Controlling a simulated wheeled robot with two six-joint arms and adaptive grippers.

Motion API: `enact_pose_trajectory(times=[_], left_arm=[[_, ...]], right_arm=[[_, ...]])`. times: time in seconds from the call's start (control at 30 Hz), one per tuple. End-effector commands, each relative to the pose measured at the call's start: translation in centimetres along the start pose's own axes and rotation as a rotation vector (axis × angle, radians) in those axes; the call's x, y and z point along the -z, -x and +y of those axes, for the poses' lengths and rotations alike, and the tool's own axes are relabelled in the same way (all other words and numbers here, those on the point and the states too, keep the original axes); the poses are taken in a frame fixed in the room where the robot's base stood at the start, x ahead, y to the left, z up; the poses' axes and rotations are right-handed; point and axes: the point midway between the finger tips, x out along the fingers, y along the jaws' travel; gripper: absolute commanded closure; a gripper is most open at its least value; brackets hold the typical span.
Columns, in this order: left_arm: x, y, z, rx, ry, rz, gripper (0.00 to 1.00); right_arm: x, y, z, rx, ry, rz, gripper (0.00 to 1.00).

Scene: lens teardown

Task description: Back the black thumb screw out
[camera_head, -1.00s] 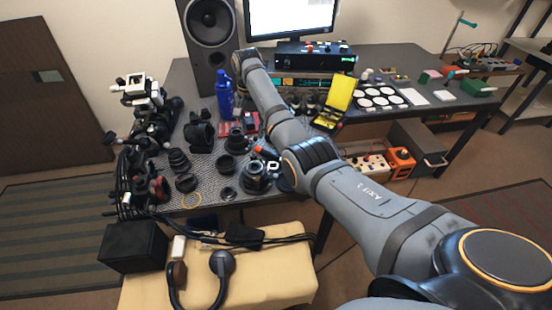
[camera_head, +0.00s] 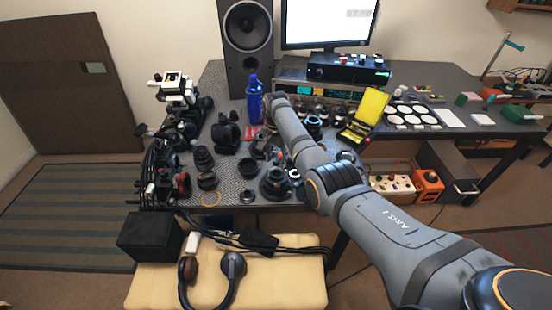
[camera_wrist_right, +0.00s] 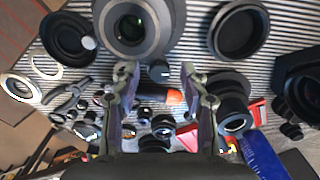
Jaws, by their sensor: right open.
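The lens (camera_wrist_right: 138,25) is a large dark barrel with a greenish glass centre at the top of the right wrist view. A small black knob that looks like the thumb screw (camera_wrist_right: 159,71) sits at its lower edge. My right gripper (camera_wrist_right: 159,76) is open, with one finger on each side of this knob and a visible gap to both. In the head view, a dark lens (camera_head: 273,184) stands near the table's front edge; the thumb screw cannot be made out there. My right forearm reaches over the table, and its gripper is hard to make out. My left gripper is not in view.
Other lens parts crowd around, including a black ring (camera_wrist_right: 239,30). The blue bottle (camera_head: 255,100), the speaker (camera_head: 247,42) and the open yellow case (camera_head: 368,110) stand farther back.

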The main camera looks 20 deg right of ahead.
Motion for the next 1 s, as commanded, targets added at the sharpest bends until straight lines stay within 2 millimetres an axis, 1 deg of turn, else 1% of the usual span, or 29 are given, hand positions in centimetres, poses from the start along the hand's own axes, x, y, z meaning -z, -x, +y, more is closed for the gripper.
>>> enact_pose_trajectory(times=[0.23, 0.27, 0.57, 0.7, 0.77, 0.9, 1.0], left_arm=[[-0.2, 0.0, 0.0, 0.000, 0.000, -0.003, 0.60], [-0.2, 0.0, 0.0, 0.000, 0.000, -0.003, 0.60], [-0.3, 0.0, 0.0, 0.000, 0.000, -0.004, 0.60], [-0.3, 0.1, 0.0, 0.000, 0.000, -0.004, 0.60], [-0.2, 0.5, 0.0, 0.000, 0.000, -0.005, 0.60], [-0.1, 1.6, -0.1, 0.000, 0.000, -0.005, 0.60], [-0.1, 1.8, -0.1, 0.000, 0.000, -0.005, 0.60]], right_arm=[[0.0, -0.1, 0.0, 0.000, 0.000, 0.000, 0.55], [0.0, -0.1, 0.0, 0.000, 0.000, 0.000, 0.58], [0.0, -0.1, 0.0, 0.000, 0.000, 0.000, 0.99], [0.0, -0.1, 0.0, 0.000, 0.004, 0.000, 1.00], [0.0, 0.1, 0.0, 0.000, 0.033, 0.000, 1.00], [0.0, 0.3, 0.0, -0.001, 0.180, 0.000, 1.00], [0.0, 0.1, 0.0, -0.001, 0.256, 0.000, 1.00]])
